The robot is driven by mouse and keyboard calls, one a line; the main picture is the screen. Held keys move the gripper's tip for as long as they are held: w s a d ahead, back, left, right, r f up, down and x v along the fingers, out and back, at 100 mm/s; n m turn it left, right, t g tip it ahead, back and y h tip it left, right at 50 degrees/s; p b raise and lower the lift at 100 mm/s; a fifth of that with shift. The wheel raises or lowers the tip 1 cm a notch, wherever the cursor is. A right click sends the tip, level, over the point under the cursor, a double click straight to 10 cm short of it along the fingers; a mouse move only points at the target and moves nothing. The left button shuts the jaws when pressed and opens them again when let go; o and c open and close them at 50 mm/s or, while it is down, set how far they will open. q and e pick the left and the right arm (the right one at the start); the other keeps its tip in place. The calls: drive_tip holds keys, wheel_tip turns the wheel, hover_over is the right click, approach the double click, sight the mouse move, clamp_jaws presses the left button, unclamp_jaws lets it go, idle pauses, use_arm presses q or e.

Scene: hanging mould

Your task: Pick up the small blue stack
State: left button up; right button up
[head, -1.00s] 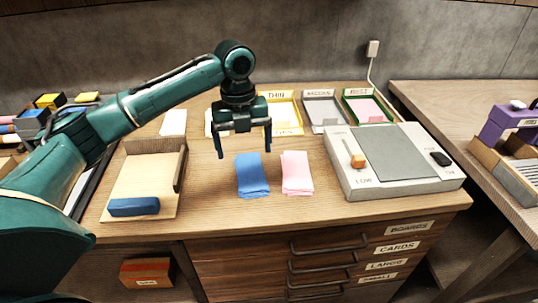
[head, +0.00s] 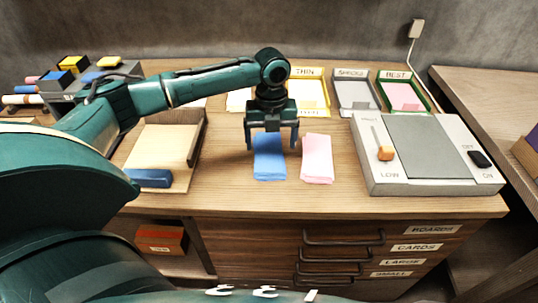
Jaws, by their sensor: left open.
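The small blue stack (head: 269,162) lies flat on the wooden bench top, just left of a pink stack (head: 317,160). My left gripper (head: 272,146) is open and points down at the far end of the blue stack, with one finger on each side of it. The fingers overlap the stack's far part in the picture; I cannot tell how high their tips are above the bench or whether they touch it. My right gripper is not in the head view.
A grey device (head: 415,150) with an orange slider stands to the right. A wooden tray (head: 158,150) with a blue block (head: 149,178) is at the left. Labelled trays (head: 354,97) stand behind.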

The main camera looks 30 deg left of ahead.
sight(269, 152)
use_arm(q)
drive_tip(key=f, duration=0.4)
drive_tip(key=shift+w+a+f, duration=0.15)
drive_tip(key=shift+a, duration=0.25)
drive_tip(key=shift+c, duration=0.2)
drive_tip(key=c, duration=1.1)
